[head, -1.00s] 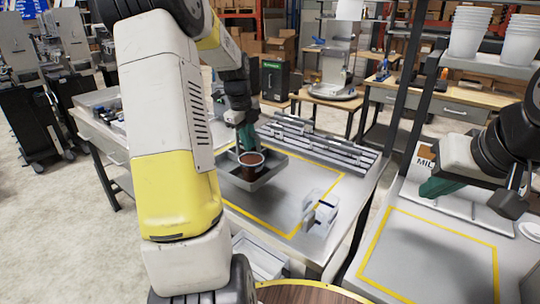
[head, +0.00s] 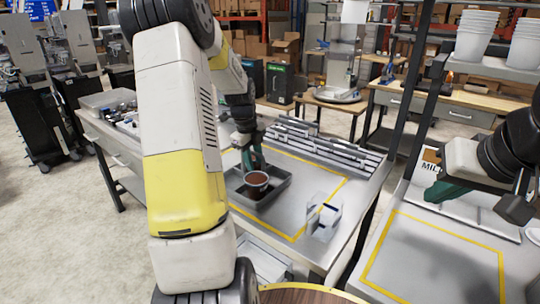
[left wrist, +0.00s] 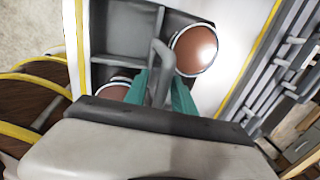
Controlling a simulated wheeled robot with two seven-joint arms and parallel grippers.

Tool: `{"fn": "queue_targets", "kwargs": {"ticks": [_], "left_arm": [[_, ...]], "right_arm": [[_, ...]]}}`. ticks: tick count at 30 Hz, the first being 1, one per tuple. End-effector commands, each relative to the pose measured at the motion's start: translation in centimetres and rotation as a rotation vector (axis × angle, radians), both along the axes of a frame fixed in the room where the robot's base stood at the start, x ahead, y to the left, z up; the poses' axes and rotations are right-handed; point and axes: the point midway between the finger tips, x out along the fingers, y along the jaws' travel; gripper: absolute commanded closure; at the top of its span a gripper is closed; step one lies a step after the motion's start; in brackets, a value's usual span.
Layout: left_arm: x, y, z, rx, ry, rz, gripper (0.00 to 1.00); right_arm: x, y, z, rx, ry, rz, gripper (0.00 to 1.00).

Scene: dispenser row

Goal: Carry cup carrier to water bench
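The cup carrier (head: 279,187) is a grey tray with compartments and an upright handle (left wrist: 160,68). It is at the left bench (head: 325,177), inside or over the yellow outline; whether it touches the top is unclear. A cup of brown drink (head: 256,184) stands in it. The left wrist view shows this cup (left wrist: 195,49) and a second one (left wrist: 113,92), partly hidden. My left gripper (head: 252,158) has its teal fingers shut on the handle. My right gripper (head: 444,192) hangs over the right bench (head: 432,255), apart from the carrier; its finger gap is unclear. No bench is legibly marked as water.
A clear container (head: 323,217) stands on the left bench's front right. A slatted grey rack (head: 325,147) runs along its back. A box lettered "MIL" (head: 431,160) stands behind my right gripper. Stacked white cups (head: 473,36) stand on a shelf. The right bench's yellow outline is empty.

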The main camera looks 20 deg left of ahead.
Motion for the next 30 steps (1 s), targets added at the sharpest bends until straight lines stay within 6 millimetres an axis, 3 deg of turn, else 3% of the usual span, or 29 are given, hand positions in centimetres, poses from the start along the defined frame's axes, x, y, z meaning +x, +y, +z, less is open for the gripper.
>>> {"fn": "queue_targets", "kwargs": {"ticks": [9,13,24,30], "left_arm": [[0.0,0.0,0.1,0.0,0.0,0.0,0.66],[-0.1,0.1,1.1,0.0,-0.001,0.001,0.66],[-1.5,0.6,8.5,0.001,-0.005,0.001,0.66],[-2.0,0.7,11.2,0.0,-0.002,0.001,0.66]], "right_arm": [[0.0,0.0,0.0,0.0,0.0,0.0,1.0],[0.0,0.0,0.0,0.0,0.0,0.0,1.0],[0.0,0.0,0.0,0.0,0.0,0.0,1.0],[0.0,0.0,0.0,0.0,0.0,0.0,1.0]]}}
